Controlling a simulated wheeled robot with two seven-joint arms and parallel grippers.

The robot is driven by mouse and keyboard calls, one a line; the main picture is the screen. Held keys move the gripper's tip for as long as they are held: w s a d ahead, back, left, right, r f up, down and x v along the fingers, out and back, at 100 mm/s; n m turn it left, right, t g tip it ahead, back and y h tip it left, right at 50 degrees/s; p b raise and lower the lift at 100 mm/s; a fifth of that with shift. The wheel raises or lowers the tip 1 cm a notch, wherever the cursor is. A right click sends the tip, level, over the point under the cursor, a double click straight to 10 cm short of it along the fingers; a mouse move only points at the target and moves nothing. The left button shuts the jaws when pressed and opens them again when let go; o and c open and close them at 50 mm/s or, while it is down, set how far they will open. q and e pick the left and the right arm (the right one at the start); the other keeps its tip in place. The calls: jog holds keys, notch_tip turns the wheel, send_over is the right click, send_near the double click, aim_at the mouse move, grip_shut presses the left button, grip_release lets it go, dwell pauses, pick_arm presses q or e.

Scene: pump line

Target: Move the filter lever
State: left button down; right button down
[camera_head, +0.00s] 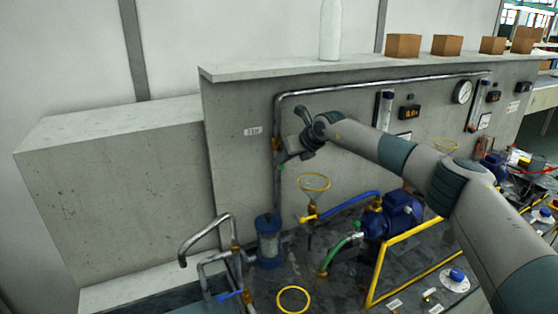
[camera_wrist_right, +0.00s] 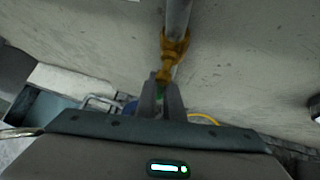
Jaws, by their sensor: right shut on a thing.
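A brass valve (camera_wrist_right: 173,50) sits on the vertical grey pipe in the right wrist view; it also shows in the head view (camera_head: 276,144) at the wall. My right gripper (camera_wrist_right: 160,92) is just below the valve body, its two fingers closed around a small green piece, which looks like the valve's lever. The fingers hide most of it. In the head view the right gripper (camera_head: 283,158) is at the pipe, above the blue filter housing (camera_head: 268,240) with its clear middle. My left gripper is not in view.
A yellow lever (camera_head: 308,217) and a yellow ring (camera_head: 314,182) stand right of the filter. A blue pump (camera_head: 392,216) is further right. Bent grey pipes (camera_head: 205,235) rise at the left. A white bottle (camera_head: 330,30) and boxes (camera_head: 403,45) stand on the ledge.

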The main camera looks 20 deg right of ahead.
jog(key=shift+s+d+f+n+h+b, duration=0.1)
jog(key=shift+f+n+h+b, duration=0.05)
jog(key=shift+f+h, duration=0.2)
jog(key=shift+s+d+f+n+h+b, duration=0.1)
jog(key=shift+f+n+h+b, duration=0.05)
jog(key=shift+f+h, duration=0.2)
jog(key=c, duration=1.9)
grip_release()
jog(key=shift+w+r, duration=0.1)
jog(key=shift+r, duration=0.15)
jog(key=shift+d+r, duration=0.1)
jog(key=shift+r, duration=0.05)
jog(key=shift+r, duration=0.1)
